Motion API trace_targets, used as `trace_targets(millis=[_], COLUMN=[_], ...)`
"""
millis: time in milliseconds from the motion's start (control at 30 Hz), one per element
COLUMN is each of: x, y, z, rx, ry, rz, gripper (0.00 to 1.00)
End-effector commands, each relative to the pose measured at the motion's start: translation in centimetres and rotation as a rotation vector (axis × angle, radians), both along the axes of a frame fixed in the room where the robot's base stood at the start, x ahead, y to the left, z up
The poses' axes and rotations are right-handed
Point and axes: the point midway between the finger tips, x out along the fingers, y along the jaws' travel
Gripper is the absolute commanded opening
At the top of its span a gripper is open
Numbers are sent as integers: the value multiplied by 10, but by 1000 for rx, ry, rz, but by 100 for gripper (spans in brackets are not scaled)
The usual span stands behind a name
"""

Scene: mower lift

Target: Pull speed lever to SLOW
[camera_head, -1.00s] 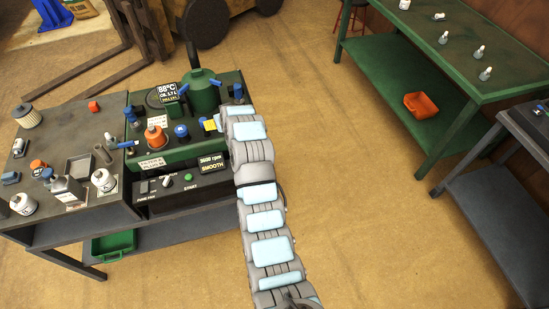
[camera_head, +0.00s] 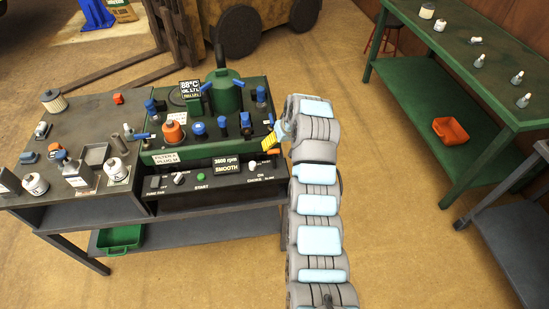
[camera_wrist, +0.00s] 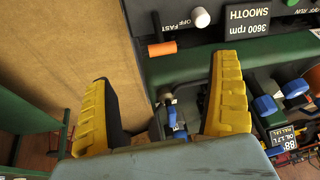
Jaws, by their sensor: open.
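An orange handle on a dark stem (camera_wrist: 162,48) shows in the wrist view, at the panel's end near the FAST lettering; it appears to be the speed lever. The word SLOW is at the panel's right end in the head view, where my gripper hides most of that handle. My gripper (camera_wrist: 166,72) is open, with yellow fingers spread wide. The orange handle lies beyond the gap between the fingertips, and nothing is held. In the head view my gripper (camera_head: 269,142) is at the machine's right front corner.
A white knob (camera_wrist: 201,17) sits beside the handle, and a green START button (camera_head: 201,177) is farther left. The display (camera_head: 226,165) reads 3600 rpm, SMOOTH. Blue-capped parts (camera_head: 246,122) stand on the green machine top.

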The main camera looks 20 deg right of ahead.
Motion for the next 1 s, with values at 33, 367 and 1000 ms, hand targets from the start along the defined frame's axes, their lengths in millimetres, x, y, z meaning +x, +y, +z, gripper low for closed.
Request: trace_targets(millis=[33,367,1000], x=[1,14,31], y=[1,2,7], z=[-7,-38,-80], rx=[1,2,1], ry=[5,4,6], rz=[1,-1,2], gripper=[92,92,92])
